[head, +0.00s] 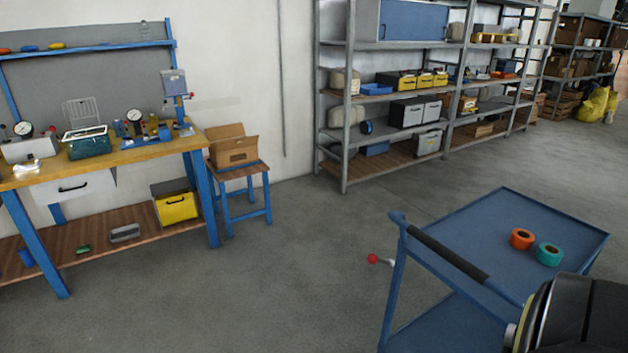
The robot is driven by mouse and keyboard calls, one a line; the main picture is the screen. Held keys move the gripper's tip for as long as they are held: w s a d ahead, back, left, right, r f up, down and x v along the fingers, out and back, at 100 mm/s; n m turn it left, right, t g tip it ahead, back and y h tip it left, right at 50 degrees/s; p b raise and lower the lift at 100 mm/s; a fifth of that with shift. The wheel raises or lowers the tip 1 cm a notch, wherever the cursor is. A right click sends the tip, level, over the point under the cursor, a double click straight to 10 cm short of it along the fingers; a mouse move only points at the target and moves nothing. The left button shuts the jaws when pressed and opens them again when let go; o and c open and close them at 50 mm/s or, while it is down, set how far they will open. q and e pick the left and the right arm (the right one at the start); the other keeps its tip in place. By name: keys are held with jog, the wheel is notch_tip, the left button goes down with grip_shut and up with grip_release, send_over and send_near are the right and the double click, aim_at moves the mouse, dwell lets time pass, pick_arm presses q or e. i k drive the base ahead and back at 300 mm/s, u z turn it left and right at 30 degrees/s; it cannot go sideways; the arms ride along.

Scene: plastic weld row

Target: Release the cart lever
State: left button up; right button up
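A blue cart (505,240) stands at the lower right, with a flat top shelf and a lower shelf. Its push handle has a black grip (447,253) along the near left side. A lever with a red ball knob (372,259) sticks out to the left of the cart, beside its corner post. The lever's inner end is hidden behind the post. Neither of my grippers shows in the head view. A dark rounded part at the bottom right corner, probably one of my arm links, covers the cart's near right portion.
Orange tape (522,239) and teal tape (549,254) rolls lie on the cart. A workbench (110,163) and a stool with a cardboard box (233,149) stand at the left. Shelving (344,100) lines the back wall. The grey floor (270,290) between bench and cart is clear.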

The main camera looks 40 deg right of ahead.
aim_at(372, 258)
jog(key=z, duration=0.75)
jog(key=i, duration=1.45)
jog(key=z, duration=1.75)
jog(key=i, duration=0.65)
jog(key=z, duration=0.05)
jog(key=k, duration=0.15)
jog(key=z, duration=0.8)
